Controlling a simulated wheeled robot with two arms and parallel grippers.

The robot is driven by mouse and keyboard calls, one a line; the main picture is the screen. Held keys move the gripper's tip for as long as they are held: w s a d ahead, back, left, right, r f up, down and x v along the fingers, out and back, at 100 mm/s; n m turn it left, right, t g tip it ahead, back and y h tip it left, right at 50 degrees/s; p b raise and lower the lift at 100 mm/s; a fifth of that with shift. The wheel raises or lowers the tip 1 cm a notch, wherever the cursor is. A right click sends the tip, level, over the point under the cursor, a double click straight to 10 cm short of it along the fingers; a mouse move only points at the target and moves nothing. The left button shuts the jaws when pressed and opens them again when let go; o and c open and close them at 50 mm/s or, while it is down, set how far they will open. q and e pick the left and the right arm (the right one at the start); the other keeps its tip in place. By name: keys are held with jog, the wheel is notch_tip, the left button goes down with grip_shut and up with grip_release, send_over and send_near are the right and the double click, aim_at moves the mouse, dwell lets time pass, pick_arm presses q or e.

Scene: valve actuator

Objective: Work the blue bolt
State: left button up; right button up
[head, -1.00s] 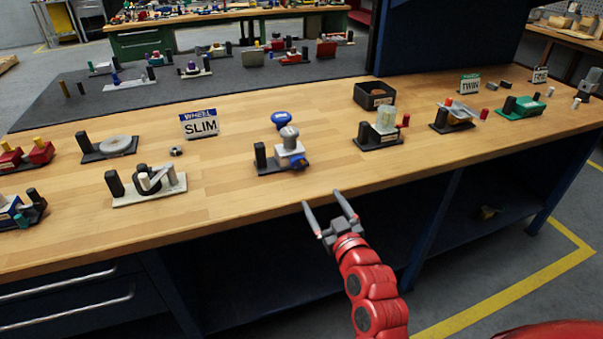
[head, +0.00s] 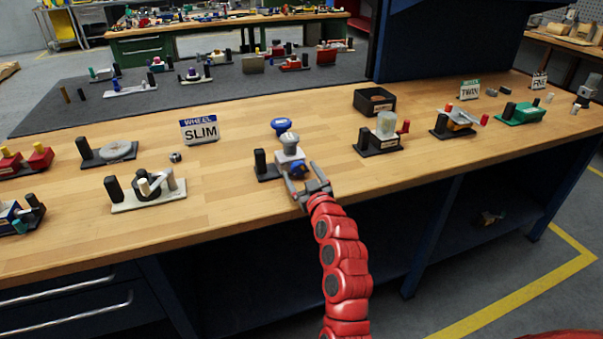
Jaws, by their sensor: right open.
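The valve actuator (head: 289,157) stands on the wooden bench, with a grey body on a dark base plate and a black post at its left. A blue knob (head: 281,125) sits at its top rear. The blue bolt (head: 297,170) is low on its front right side. My right gripper (head: 302,182) is open, its fingers pointing away from me at the bolt, one finger on each side as seen here. I cannot tell whether they touch it. My left gripper is not in view.
The wooden bench (head: 232,190) has free room left of the actuator. A white-plated fixture (head: 148,193) stands left, and a fixture with a clear cylinder (head: 380,136) stands right. A black bin (head: 374,100) and a SLIM sign (head: 199,130) are behind.

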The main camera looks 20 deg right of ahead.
grip_shut()
jog(key=m, duration=0.4)
jog(key=shift+m, duration=0.4)
grip_release()
dwell(0.3)
